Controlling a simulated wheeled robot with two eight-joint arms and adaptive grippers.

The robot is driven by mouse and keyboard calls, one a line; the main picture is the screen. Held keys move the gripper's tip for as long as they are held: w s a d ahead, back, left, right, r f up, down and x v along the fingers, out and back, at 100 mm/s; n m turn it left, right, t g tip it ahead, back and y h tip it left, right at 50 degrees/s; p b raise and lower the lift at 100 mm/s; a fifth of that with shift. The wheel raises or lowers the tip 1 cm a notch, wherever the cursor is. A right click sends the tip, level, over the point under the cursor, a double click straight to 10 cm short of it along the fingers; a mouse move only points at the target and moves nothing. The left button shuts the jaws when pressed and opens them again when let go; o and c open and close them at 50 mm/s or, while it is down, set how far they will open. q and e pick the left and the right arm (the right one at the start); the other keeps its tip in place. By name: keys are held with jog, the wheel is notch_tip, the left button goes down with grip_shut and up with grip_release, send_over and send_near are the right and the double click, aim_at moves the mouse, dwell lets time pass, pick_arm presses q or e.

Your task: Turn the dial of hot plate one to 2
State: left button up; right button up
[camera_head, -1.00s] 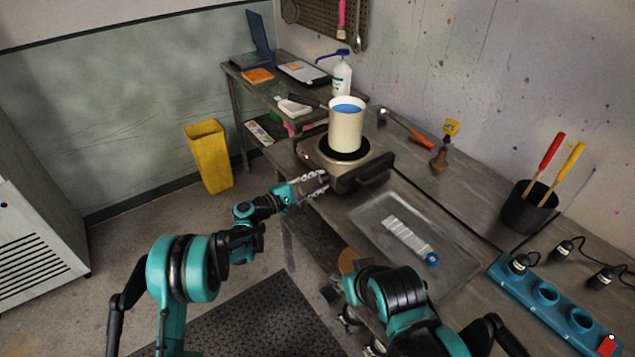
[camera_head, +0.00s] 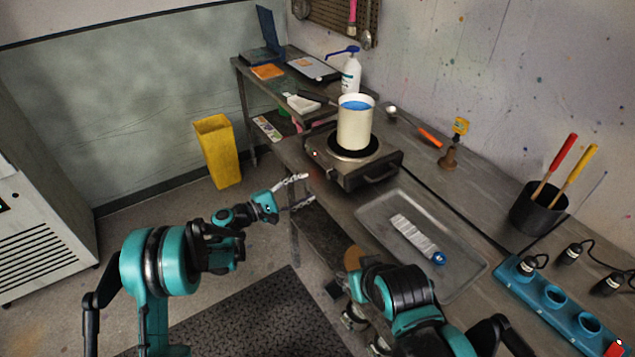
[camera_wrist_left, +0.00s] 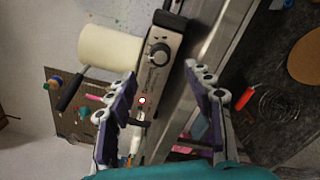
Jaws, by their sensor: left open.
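The hot plate (camera_head: 343,176) sits on the bench in the head view and carries a cream pot (camera_head: 355,124) with blue liquid. In the left wrist view the hot plate's front panel (camera_wrist_left: 162,77) shows its dark round dial (camera_wrist_left: 160,53) and a lit red lamp (camera_wrist_left: 142,100). The dial's setting is too small to read. My left gripper (camera_head: 307,190) is open and empty, in front of the hot plate and apart from it. In the left wrist view its fingers (camera_wrist_left: 160,82) stand either side of the panel, with the dial ahead between them.
A grey tray (camera_head: 460,279) with a white strip lies right of the hot plate. A teal rack (camera_head: 520,275) and a black cup (camera_head: 536,213) with tools stand farther right. A yellow bin (camera_head: 218,155) is on the floor.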

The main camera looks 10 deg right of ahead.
pick_arm(q)
jog(key=shift+v, duration=1.85)
jog(key=shift+r, duration=0.1)
jog(key=s+a+r+m+y, duration=0.4)
jog(key=s+a+r+y, duration=0.35)
jog(key=s, duration=0.25)
jog(key=s+a+f+m+y, duration=0.1)
jog(key=s+a+m+y, duration=0.2)
jog(key=s+a, duration=0.6)
jog(key=s+a+f+m+t+y, duration=0.1)
jog(key=s+a+f+m+y, duration=0.1)
jog(key=s+a+y, duration=0.4)
jog(key=s+a, duration=0.4)
jog(key=s, duration=0.3)
jog(key=shift+s+a+m, duration=0.15)
jog(key=shift+a+m, duration=0.05)
jog(key=shift+m, duration=0.2)
